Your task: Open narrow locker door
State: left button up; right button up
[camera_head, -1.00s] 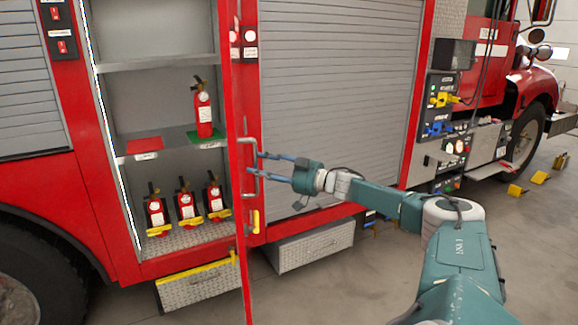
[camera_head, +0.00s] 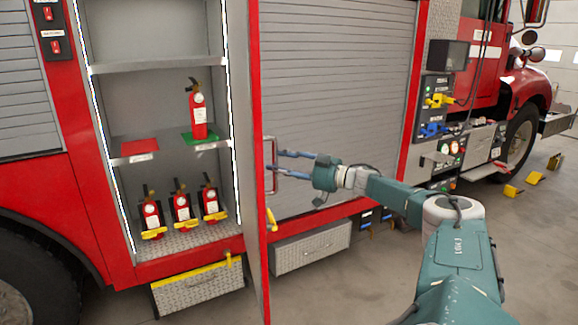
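The narrow locker door (camera_head: 255,190) stands open, swung out from the fire truck and seen nearly edge-on. Its handle (camera_head: 275,165) sticks out on the door's right side. My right gripper (camera_head: 280,164) is at the handle, its two fingers pointing left with one above the other. Whether the fingers are closed around the handle bar is too small to tell. The locker (camera_head: 160,100) behind the door shows its shelves. My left gripper is not in view.
A red extinguisher (camera_head: 197,110) stands on a green mat on the middle shelf, beside an empty red mat (camera_head: 140,147). Three more extinguishers (camera_head: 182,207) stand below. A closed roller shutter (camera_head: 340,100) is right of the door. Step boxes (camera_head: 310,248) jut out below.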

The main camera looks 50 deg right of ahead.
jog(key=shift+s+d+b, duration=0.3)
jog(key=shift+s+d, duration=0.55)
jog(key=shift+d, duration=0.3)
